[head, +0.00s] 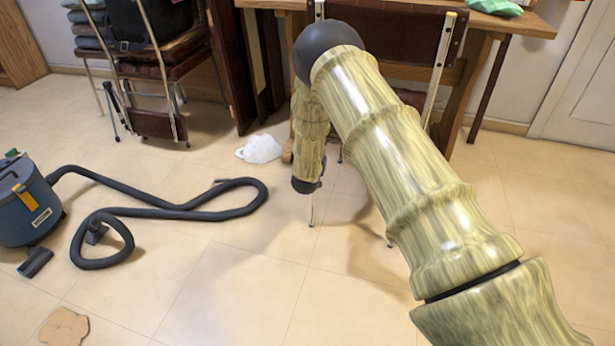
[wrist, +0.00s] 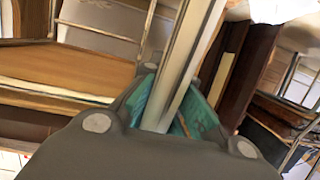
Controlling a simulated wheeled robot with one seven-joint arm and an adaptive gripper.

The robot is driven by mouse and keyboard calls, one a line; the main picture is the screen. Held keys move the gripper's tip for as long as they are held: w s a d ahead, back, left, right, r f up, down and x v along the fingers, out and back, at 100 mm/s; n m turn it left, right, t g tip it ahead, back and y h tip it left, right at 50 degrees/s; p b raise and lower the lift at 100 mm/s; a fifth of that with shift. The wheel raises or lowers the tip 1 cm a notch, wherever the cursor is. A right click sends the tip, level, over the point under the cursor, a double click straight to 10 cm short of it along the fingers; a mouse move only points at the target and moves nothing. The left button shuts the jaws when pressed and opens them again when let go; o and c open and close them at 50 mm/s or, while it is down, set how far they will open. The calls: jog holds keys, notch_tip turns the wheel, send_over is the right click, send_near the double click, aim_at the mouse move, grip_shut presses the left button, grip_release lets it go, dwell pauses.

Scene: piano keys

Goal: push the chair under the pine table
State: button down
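The pine table (head: 530,25) stands at the back in the head view. The chair, with a brown backrest (head: 405,72) and pale metal posts (head: 441,70), stands in front of it, partly hidden by my arm. Thin chair legs reach the floor below my arm. In the wrist view, my gripper (wrist: 172,105) has teal fingers on either side of a metal tube (wrist: 188,60), apparently the chair's frame. Whether the fingers press on it is unclear. My gripper is hidden in the head view.
A blue vacuum cleaner (head: 28,205) and its dark hose (head: 160,212) lie on the left floor. A white crumpled item (head: 260,149) lies left of my arm. Stacked chairs (head: 150,70) stand at the back left. A brown piece (head: 64,327) lies front left. The front middle floor is clear.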

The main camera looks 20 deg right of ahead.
jog(key=w+d+b, duration=0.1)
jog(key=w+d, duration=0.3)
jog(key=w, duration=0.2)
jog(key=shift+d, duration=0.35)
dwell(0.7)
jog(key=c, duration=1)
grip_release()
jog(key=shift+s+r, duration=0.1)
jog(key=shift+s, duration=0.05)
jog(key=shift+c, duration=0.2)
jog(key=shift+a, duration=0.1)
jog(key=s+a+p, duration=0.5)
jog(key=s, duration=0.3)
jog(key=shift+s+a+f, duration=0.15)
jog(key=shift+s+f, duration=0.05)
jog(key=shift+s, duration=0.15)
